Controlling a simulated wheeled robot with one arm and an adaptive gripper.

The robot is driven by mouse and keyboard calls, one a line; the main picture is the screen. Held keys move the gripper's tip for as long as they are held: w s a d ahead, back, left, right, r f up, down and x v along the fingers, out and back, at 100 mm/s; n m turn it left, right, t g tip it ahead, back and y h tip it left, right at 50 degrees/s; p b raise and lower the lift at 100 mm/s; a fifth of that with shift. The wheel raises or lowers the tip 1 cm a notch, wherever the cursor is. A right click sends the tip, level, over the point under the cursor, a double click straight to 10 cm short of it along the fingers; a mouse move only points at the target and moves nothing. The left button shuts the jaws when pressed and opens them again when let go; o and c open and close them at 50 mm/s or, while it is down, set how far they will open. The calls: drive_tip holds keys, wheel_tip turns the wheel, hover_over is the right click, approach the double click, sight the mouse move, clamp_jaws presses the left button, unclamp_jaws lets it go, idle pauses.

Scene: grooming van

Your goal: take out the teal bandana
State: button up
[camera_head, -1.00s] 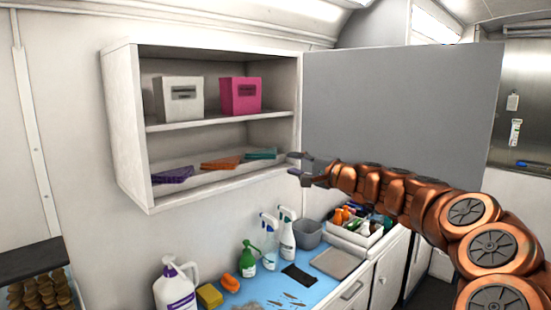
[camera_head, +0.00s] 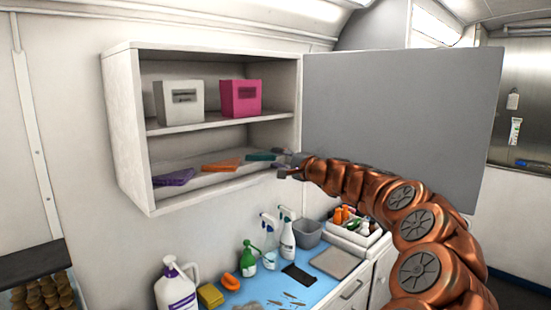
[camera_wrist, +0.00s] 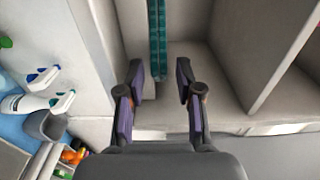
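The teal bandana (camera_head: 262,156) lies folded at the right end of the cabinet's lower shelf. In the wrist view the teal bandana (camera_wrist: 157,40) is a narrow strip running away from between the fingertips. My gripper (camera_head: 283,168) is at the right front of the lower shelf, just short of the bandana. In the wrist view my gripper (camera_wrist: 160,84) is open, with its fingers apart and nothing held between them. The open cabinet (camera_head: 124,130) is white, with its grey door (camera_head: 400,120) swung out to the right.
An orange bandana (camera_head: 221,164) and a purple bandana (camera_head: 174,177) lie left on the same shelf. A grey box (camera_head: 180,102) and a pink box (camera_head: 240,97) stand on the shelf above. Spray bottles (camera_head: 287,240) and a grey tub (camera_head: 308,233) stand on the counter below.

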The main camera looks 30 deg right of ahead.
drive_tip(key=shift+w+a, duration=0.1)
drive_tip(key=shift+w, duration=0.4)
clamp_jaws()
idle(0.4)
drive_tip(key=shift+r+p, duration=0.9)
drive_tip(key=shift+r, duration=0.45)
drive_tip(key=shift+f, duration=0.15)
drive_tip(key=s+d+r, duration=0.1)
drive_tip(key=s+r, duration=0.1)
drive_tip(key=s, duration=0.5)
drive_tip(key=s+d+r, duration=0.1)
drive_tip(key=s+r, duration=0.2)
drive_tip(key=s, duration=0.3)
drive_tip(key=shift+s+d+p, duration=0.3)
drive_tip(key=shift+s+p, duration=0.1)
drive_tip(key=shift+p, duration=0.05)
